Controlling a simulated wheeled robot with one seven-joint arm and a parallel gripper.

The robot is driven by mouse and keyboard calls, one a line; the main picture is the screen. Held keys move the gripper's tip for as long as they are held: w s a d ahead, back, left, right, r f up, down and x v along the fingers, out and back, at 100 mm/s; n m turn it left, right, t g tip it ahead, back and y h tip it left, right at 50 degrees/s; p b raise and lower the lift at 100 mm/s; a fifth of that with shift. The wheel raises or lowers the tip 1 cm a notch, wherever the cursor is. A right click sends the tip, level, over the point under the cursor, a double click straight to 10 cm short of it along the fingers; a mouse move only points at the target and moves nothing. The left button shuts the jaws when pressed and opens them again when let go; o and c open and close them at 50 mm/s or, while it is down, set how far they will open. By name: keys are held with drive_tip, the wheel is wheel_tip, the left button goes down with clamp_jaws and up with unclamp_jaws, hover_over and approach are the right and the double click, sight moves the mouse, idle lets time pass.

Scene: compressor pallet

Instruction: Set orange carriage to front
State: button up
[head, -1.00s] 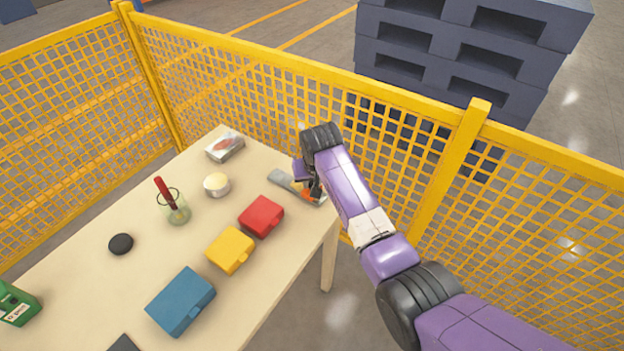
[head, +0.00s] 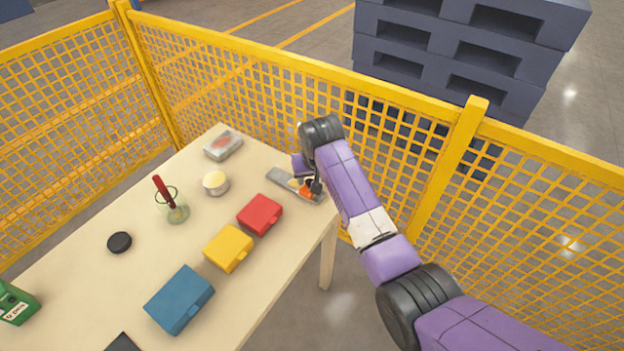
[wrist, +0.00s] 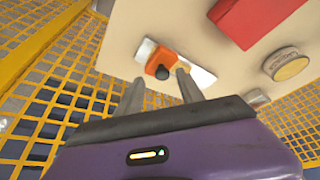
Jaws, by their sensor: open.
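The orange carriage (head: 305,190) sits on a grey rail plate (head: 281,181) at the table's far right corner. In the wrist view the orange carriage (wrist: 154,62) has a dark round knob (wrist: 163,73) on it, and pale parts of the plate (wrist: 203,76) show on either side. My gripper (wrist: 160,79) is open, with one finger on each side of the knob in that view. I cannot tell whether the fingers touch the carriage. In the head view my gripper (head: 314,187) is over the plate's right part and hides some of it.
Red (head: 260,214), yellow (head: 229,248) and blue (head: 180,299) boxes line the table's near side. A glass with a red stick (head: 175,211), a round tin (head: 215,183) and a black puck (head: 119,242) stand further left. Yellow mesh fence (head: 400,150) runs close behind the table.

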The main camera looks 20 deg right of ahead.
drive_tip(key=v, duration=0.5)
drive_tip(key=shift+s+r, duration=0.15)
drive_tip(key=shift+r, duration=0.2)
drive_tip(key=w+a+r+n+t, duration=0.1)
drive_tip(key=w+r+t, duration=0.5)
drive_tip(key=r, duration=0.1)
drive_tip(key=s+t, duration=0.4)
drive_tip(key=s, duration=5.1)
drive_tip(key=shift+s+d+n+y+b, duration=0.25)
drive_tip(key=shift+s+n+y+b, duration=0.05)
drive_tip(key=shift+n+b, duration=0.1)
